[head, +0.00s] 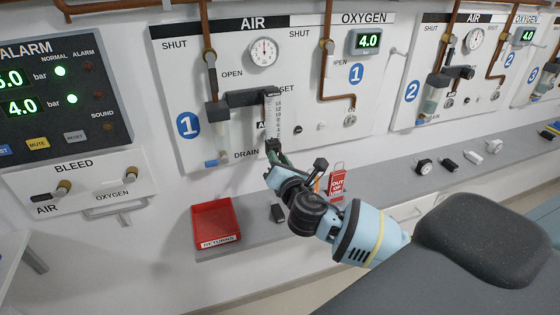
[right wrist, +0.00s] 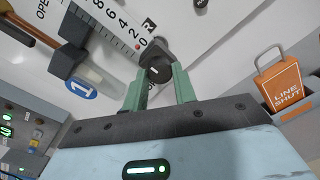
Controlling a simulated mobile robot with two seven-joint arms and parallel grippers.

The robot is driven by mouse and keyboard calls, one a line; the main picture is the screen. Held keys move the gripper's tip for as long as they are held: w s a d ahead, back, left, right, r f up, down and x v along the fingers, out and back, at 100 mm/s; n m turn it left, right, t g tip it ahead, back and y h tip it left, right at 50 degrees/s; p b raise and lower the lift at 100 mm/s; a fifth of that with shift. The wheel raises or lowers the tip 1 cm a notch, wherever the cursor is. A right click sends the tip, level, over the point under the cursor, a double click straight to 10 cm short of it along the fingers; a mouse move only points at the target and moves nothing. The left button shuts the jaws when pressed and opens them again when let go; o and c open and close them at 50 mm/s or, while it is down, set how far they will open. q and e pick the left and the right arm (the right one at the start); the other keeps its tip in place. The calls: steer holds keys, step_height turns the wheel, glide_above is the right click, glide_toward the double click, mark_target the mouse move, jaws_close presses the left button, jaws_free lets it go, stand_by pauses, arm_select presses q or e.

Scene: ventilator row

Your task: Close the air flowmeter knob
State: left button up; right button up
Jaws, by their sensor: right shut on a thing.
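The air flowmeter (head: 272,115) is a clear scaled tube under a dark block on panel 1. In the right wrist view its white scale (right wrist: 118,28) runs down toward 0, with a small red dot near the low end. The dark round flowmeter knob (right wrist: 157,66) sits at the tube's lower end. My right gripper (head: 274,150) reaches up to it from below. In the right wrist view its green fingers (right wrist: 158,84) are shut on the knob, one on each side. The knob is mostly hidden in the head view. My left gripper is not in view.
A grey shelf holds a red returns tray (head: 214,222), a small black item (head: 277,212) and a red tag (head: 338,182). An orange "LINE SHUT" tag (right wrist: 280,84) shows at right in the wrist view. The alarm panel (head: 62,95) is at left.

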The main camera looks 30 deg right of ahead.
steer(key=shift+c, duration=0.2)
steer(key=o, duration=1)
steer(key=v, duration=0.7)
steer(key=shift+s, duration=0.4)
steer(key=shift+a, duration=0.1)
